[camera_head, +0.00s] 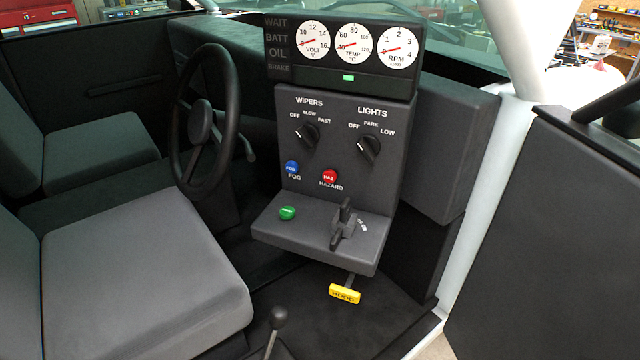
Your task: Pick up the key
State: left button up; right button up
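A dark grey upright piece with a cross-bar (343,222) stands on the right part of the ledge (290,238) at the bottom of the dashboard console. It looks like a key or switch handle in a socket; I cannot tell for certain that it is the key. A small white-marked label lies just right of it. No other key-like thing shows. Neither of my grippers is in view.
A green button (287,213) sits left on the ledge. The steering wheel (205,120) is left of the console, the grey seat (140,270) lower left. A yellow HOOD handle (344,294) hangs below; a knobbed lever (278,318) stands in front. The door (550,240) is right.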

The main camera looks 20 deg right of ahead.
aim_at(345, 207)
jog(key=u, duration=1.25)
jog(key=j+u, duration=0.25)
jog(key=u, duration=0.2)
jog(key=j+u, duration=0.2)
jog(key=u, duration=0.3)
jog(key=i+j+u, duration=0.15)
jog(key=u, duration=0.3)
